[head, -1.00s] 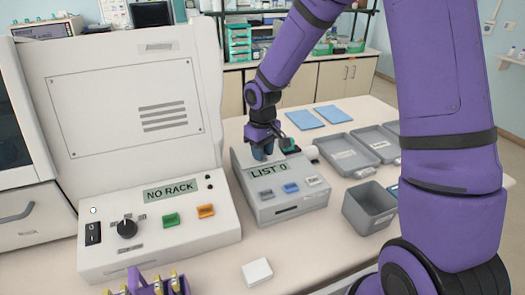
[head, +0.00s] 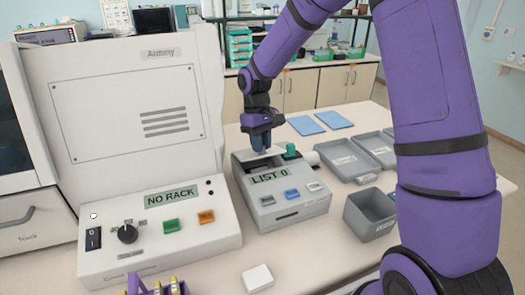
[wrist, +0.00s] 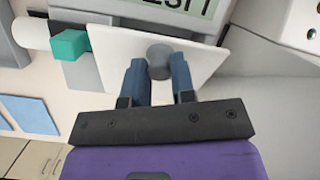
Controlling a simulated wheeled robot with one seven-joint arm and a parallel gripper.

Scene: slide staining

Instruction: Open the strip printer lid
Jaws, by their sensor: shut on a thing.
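The strip printer (head: 285,205) is a grey box with a "LIST 0" display, standing on the bench right of the large white machine. Its lid (head: 255,156) is a pale plate at the top rear; it also shows in the wrist view (wrist: 118,55) with a round grey knob (wrist: 160,52). The lid appears raised at a tilt in the head view, though how far is hard to tell. My gripper (head: 260,142) is above it, its blue fingers (wrist: 160,75) on either side of the knob and shut on it. The printer's inside is hidden.
A teal block (head: 291,150) sits close to the lid's right side. The white machine (head: 130,110) with a "NO RACK" display stands close on the left. Grey trays (head: 345,160) and an open grey bin (head: 370,213) are on the right. A small white block (head: 257,278) lies in front.

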